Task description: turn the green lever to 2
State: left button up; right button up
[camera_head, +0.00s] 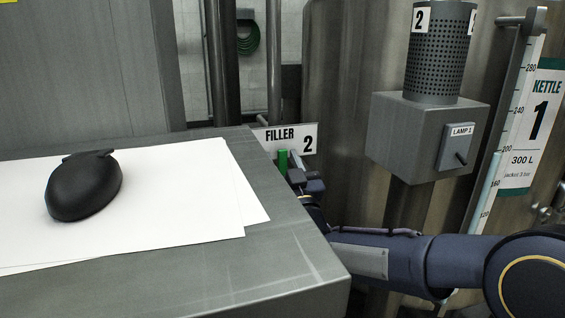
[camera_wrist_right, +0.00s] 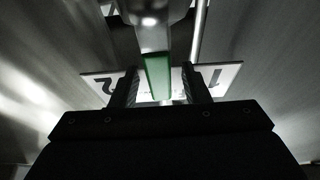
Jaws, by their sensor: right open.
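The green lever (camera_head: 282,162) stands upright just past the far edge of the grey table, in front of the white FILLER sign (camera_head: 262,134), whose 2 shows at its right end. In the right wrist view the green lever (camera_wrist_right: 157,76) runs down from a metal fitting (camera_wrist_right: 152,36), between the sign's 2 on the left and 1 on the right. My right gripper (camera_head: 296,162) is open, with one finger on each side of the lever. Gaps show between lever and fingers in the wrist view (camera_wrist_right: 160,86). The lever's lower mount is hidden in the head view. My left gripper is out of view.
The grey table (camera_head: 290,255) fills the lower left, with white paper sheets (camera_head: 180,200) and a black mouse (camera_head: 84,185). At right are a lamp box (camera_head: 410,135) with a perforated cylinder (camera_head: 437,55), a level gauge (camera_head: 512,110) and the KETTLE 1 sign (camera_head: 535,125).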

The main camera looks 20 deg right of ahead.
grip_shut()
jog(key=shift+w+d+f+m+g+h+b, duration=0.1)
jog(key=shift+d+f+m+g+h+b, duration=0.25)
jog(key=shift+d+m+h+b, duration=1.2)
jog(key=shift+s+d+f+m+g+h+b, duration=0.1)
jog(key=shift+d+f+m+g+h+b, duration=0.25)
jog(key=shift+m, duration=2.35)
jog(key=shift+w+d+f+m+g+h+b, duration=0.15)
jog(key=shift+d+f+m+h+b, duration=0.6)
jog(key=shift+m, duration=1.4)
jog(key=shift+r+g+h, duration=0.2)
jog(key=shift+g+h, duration=0.05)
jog(key=shift+h, duration=0.2)
grip_release()
